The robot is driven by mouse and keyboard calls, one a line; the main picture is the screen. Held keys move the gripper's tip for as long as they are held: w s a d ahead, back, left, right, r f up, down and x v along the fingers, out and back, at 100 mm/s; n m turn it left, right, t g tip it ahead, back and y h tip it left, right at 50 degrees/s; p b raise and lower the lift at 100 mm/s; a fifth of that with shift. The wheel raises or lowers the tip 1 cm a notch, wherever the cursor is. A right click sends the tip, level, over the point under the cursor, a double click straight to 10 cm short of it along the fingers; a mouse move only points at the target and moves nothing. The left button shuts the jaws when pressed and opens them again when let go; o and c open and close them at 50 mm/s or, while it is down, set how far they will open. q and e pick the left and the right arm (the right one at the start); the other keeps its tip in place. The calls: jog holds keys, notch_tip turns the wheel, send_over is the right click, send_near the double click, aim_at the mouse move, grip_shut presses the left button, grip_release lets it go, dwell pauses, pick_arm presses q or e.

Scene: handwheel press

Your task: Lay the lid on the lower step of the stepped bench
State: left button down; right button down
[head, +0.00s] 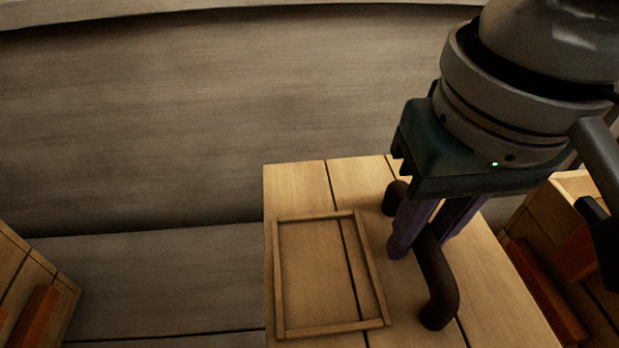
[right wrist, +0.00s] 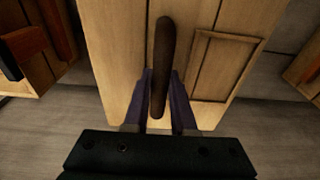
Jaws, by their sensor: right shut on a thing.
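A pale planked wooden panel (head: 345,190) with a dark brown bar handle (head: 437,285) fills the lower middle of the head view; I take it to be the lid. A thin raised rectangular frame (head: 280,280) is on its left part. My right gripper (head: 425,245) is over the panel, its purple fingers shut on the handle, one on each side. In the right wrist view, the handle (right wrist: 162,60) stands between the fingers (right wrist: 161,95). I cannot tell whether the panel touches anything below. The stepped bench is not clearly recognisable. My left gripper is not in view.
A wooden box-like thing with a reddish bar (head: 33,318) is at the lower left of the head view. Another with reddish bars (head: 548,290) is close to the panel's right side. Bare grey planked surfaces (head: 160,285) lie left of and behind the panel.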

notch_tip(320, 180, down, 20)
jog(key=b, duration=1)
jog(key=shift+r, duration=0.25)
jog(key=shift+a, duration=0.1)
jog(key=c, duration=0.7)
grip_release()
jog(key=shift+c, duration=0.2)
